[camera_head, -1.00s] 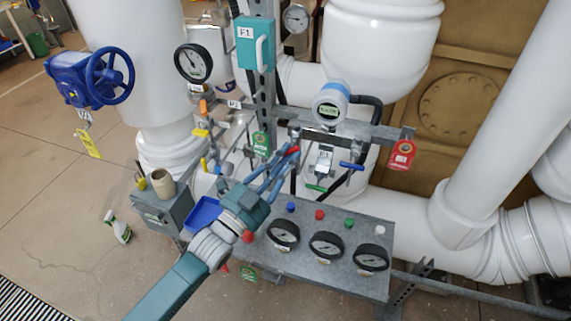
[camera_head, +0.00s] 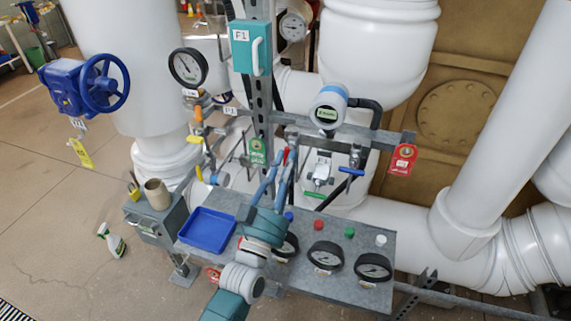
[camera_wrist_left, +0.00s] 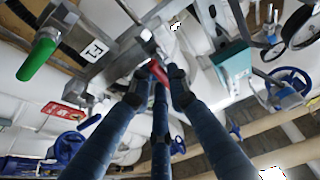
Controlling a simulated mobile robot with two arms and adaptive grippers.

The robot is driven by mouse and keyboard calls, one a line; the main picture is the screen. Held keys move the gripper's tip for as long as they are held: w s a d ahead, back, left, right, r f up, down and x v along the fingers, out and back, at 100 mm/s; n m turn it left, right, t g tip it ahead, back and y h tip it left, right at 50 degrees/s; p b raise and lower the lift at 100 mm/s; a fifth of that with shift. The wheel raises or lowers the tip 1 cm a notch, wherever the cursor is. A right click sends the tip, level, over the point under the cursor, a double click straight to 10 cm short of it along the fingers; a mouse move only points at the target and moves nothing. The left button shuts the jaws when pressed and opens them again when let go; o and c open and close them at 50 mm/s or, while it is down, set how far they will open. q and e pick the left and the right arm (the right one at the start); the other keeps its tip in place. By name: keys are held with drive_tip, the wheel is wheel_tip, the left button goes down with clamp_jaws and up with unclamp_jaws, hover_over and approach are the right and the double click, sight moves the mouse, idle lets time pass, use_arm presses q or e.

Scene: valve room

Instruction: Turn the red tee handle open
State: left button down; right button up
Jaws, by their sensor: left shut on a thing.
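The red tee handle (camera_head: 286,156) is on the pipework below the grey horizontal rail, mostly hidden by my fingers in the head view. My left gripper (camera_head: 284,160) comes up from below, over the gauge panel, with its blue fingers closed around the handle. In the left wrist view the red handle (camera_wrist_left: 158,72) shows between the fingertips of my left gripper (camera_wrist_left: 156,80), which is shut on it. The valve body behind it is partly hidden. My right gripper is in neither view.
A grey panel (camera_head: 345,285) with black gauges and coloured buttons lies under my left arm. A blue tray (camera_head: 207,230) is at its left. Close by are a blue handle (camera_head: 351,171), a green handle (camera_head: 314,194) and a red tag (camera_head: 403,159).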

use_arm(q)
drive_tip(key=shift+n+y, duration=0.3)
drive_tip(key=shift+n, duration=0.4)
drive_tip(key=c, duration=1.6)
unclamp_jaws()
drive_tip(key=shift+c, duration=0.2)
drive_tip(key=v, duration=1.2)
drive_tip(key=shift+f, duration=0.2)
drive_tip(key=shift+d, duration=0.15)
